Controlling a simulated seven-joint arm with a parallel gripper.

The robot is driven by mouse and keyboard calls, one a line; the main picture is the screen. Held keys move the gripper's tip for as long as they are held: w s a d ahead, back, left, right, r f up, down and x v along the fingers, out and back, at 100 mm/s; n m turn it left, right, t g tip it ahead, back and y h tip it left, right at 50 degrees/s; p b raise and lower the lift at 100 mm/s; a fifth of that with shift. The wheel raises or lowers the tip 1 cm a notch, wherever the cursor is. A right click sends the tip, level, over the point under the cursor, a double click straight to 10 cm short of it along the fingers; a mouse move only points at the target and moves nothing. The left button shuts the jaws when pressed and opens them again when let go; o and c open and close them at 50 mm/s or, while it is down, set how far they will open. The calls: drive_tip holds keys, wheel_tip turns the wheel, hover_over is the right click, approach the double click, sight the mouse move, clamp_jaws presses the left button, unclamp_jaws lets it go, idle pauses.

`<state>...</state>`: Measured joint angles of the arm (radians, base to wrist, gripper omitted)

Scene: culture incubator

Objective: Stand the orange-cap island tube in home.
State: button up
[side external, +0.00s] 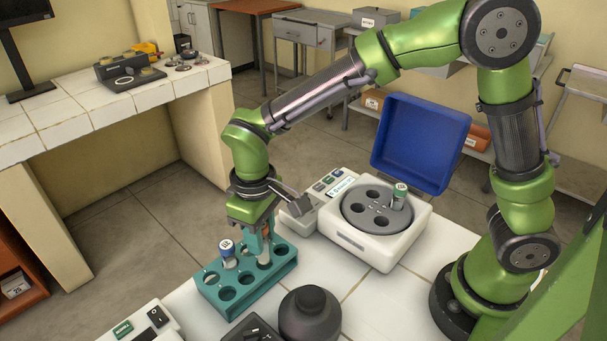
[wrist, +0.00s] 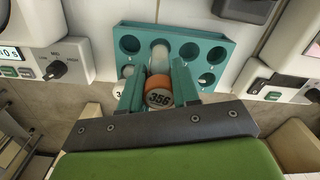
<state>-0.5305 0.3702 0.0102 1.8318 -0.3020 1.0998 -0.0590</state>
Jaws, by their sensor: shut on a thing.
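The orange-cap tube (wrist: 158,82) shows in the wrist view with 356 on its cap top. My gripper (wrist: 159,95) is shut on it near the cap, one finger on each side. Its pale body points to the teal rack (wrist: 178,32), in line with a hole; I cannot tell how deep it sits. No marking for home is readable.
A white centrifuge (side external: 376,248) with a green-cap tube (side external: 399,196) in its rotor and a raised blue lid (side external: 420,142) stands behind the rack. A dark round bottle (side external: 309,318) stands in front. Several rack holes are empty.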

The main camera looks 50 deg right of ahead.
drive_tip(key=shift+f, duration=0.65)
drive_tip(key=shift+f, duration=1.7)
drive_tip(key=o, duration=1.4)
drive_tip(key=shift+r, duration=0.1)
drive_tip(key=shift+r, duration=3.7)
